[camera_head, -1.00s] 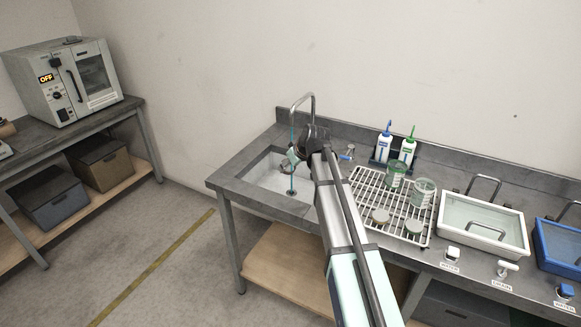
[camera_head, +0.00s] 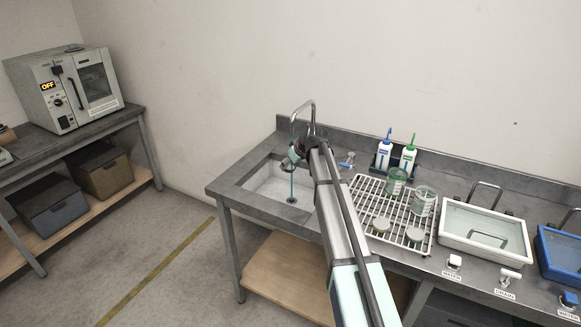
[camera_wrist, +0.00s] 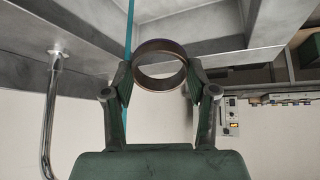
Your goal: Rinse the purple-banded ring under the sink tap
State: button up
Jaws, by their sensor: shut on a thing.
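My gripper (camera_wrist: 160,82) is shut on a dark brownish ring (camera_wrist: 158,44), held between its two fingertips with the opening visible. In the head view, my gripper (camera_head: 292,160) is over the sink basin (camera_head: 268,185), below the curved tap (camera_head: 312,108). A thin teal water stream (camera_head: 292,186) runs down to the drain. In the wrist view the stream (camera_wrist: 129,30) passes just left of the ring, near the left finger; whether it touches the ring I cannot tell. My arm hides part of the sink.
A wire rack (camera_head: 396,210) holds jars and discs. Squeeze bottles (camera_head: 385,152), a white tray (camera_head: 486,252) and a blue tray (camera_head: 548,255) stand farther right. An oven (camera_head: 75,88) reads OFF at left.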

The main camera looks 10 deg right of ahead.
aim_at(293, 170)
jog(key=shift+w+d+f+b, duration=0.15)
jog(key=shift+w, duration=0.6)
jog(key=shift+w+d+f+b, duration=0.15)
jog(key=shift+w+b, duration=0.05)
jog(key=shift+w, duration=0.55)
jog(key=shift+w+d+f+b, duration=0.15)
jog(key=shift+w, duration=0.6)
jog(key=shift+d, duration=0.15)
jog(key=shift+s+d, duration=0.1)
jog(key=shift+d, duration=0.3)
jog(key=shift+s, duration=0.1)
jog(key=s+a, duration=0.1)
jog(key=s, duration=0.6)
jog(key=shift+s+a, duration=0.2)
jog(key=shift+s, duration=0.15)
dwell(0.5)
jog(key=s+a+r+p, duration=0.1)
jog(key=s+r, duration=0.3)
jog(key=s, duration=0.1)
dwell(0.4)
